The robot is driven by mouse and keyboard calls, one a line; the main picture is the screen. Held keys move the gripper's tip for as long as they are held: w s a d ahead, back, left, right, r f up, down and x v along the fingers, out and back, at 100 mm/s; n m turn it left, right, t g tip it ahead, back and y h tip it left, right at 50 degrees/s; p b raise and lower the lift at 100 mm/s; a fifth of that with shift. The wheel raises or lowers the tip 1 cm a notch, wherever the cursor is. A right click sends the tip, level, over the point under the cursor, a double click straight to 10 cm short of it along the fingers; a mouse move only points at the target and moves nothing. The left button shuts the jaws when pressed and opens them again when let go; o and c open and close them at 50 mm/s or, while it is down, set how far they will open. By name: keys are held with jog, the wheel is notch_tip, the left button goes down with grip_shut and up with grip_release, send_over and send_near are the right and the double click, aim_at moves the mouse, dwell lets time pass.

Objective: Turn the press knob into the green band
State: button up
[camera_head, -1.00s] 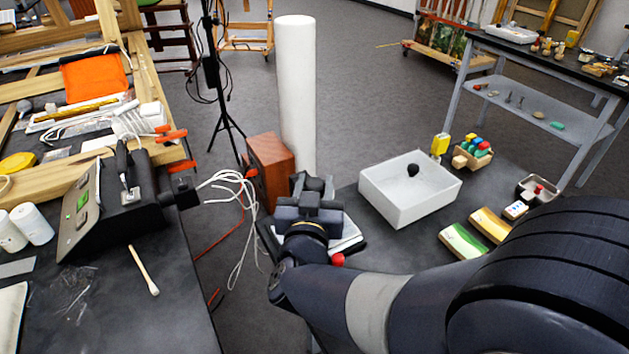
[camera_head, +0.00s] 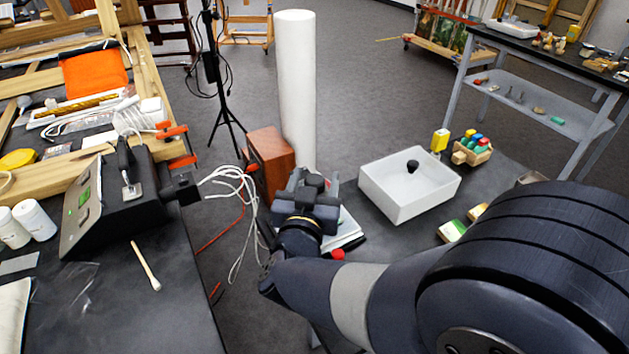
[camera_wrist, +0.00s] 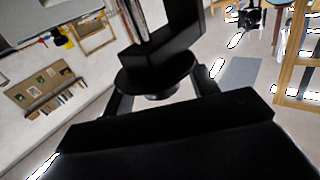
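My gripper (camera_head: 313,184) points away from me in the middle of the head view, above a gap between tables. A dark round knob-like piece (camera_head: 314,180) shows between its fingers. In the wrist view, a black disc (camera_wrist: 150,78) with a black bracket above it lies between the two dark fingers; it may be the press knob, and I cannot tell whether the fingers touch it. A black sloped box (camera_head: 125,205) on the left table has a small green patch (camera_head: 83,198) on its face. I cannot tell whether that is the green band.
White flat pieces (camera_head: 347,236) and a red knob (camera_head: 338,254) lie just right of my gripper. A reddish wooden box (camera_head: 268,160) and a white column (camera_head: 296,85) stand behind it. A white tray (camera_head: 405,205) is to the right. Loose white cables (camera_head: 240,215) hang at left.

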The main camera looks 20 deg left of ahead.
jog(key=shift+s, duration=0.1)
jog(key=v, duration=1)
jog(key=shift+s, duration=0.3)
jog(key=shift+w+d, duration=0.1)
jog(key=x, duration=1)
jog(key=shift+w, duration=0.35)
jog(key=shift+s, duration=0.1)
